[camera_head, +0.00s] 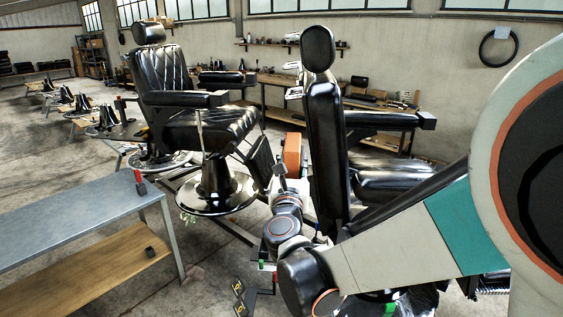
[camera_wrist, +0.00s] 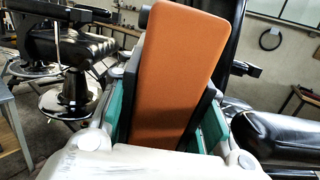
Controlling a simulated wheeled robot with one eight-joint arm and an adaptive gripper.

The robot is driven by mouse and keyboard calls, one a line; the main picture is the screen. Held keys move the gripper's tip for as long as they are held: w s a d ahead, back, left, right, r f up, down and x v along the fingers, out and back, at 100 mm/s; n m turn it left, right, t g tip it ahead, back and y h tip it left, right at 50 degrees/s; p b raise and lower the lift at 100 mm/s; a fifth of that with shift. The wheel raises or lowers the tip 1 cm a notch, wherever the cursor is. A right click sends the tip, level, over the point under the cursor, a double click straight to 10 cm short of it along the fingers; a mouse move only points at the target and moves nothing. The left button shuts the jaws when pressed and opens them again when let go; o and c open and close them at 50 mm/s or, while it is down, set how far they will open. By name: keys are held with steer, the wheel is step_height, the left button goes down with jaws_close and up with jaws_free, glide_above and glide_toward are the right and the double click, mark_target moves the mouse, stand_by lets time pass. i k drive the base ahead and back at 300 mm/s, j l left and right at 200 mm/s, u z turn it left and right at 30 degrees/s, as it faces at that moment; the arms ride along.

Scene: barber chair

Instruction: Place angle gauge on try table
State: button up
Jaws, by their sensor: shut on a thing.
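My gripper (camera_wrist: 166,118) is shut on an orange slab with dark edges, which I take to be the angle gauge (camera_wrist: 180,65). Green finger pads press on both its sides in the wrist view. The slab stands up from the fingers and hides what is behind it. In the head view the orange gauge (camera_head: 293,154) is held off the floor, between two black barber chairs. A table with a grey metal top (camera_head: 75,220) and a wooden lower shelf stands at the left, apart from my gripper. I cannot tell whether it is the task's table.
One barber chair (camera_head: 185,125) stands behind the table, another (camera_head: 322,130) close right of my gripper. A small red and black object (camera_head: 140,182) sits at the table's edge, a dark block (camera_head: 150,252) on its shelf. The grey top is mostly clear.

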mark_target(55, 219)
steer(key=k+j+u, duration=0.1)
steer(key=u, duration=0.25)
steer(key=i+j+u, duration=0.2)
steer(key=i+u, duration=1)
steer(key=i+l, duration=0.25)
steer(key=i, duration=0.25)
steer(key=i+l+u, duration=0.1)
steer(key=i, duration=0.45)
steer(key=i+l, duration=0.35)
steer(key=i, duration=0.15)
steer(key=u, duration=0.05)
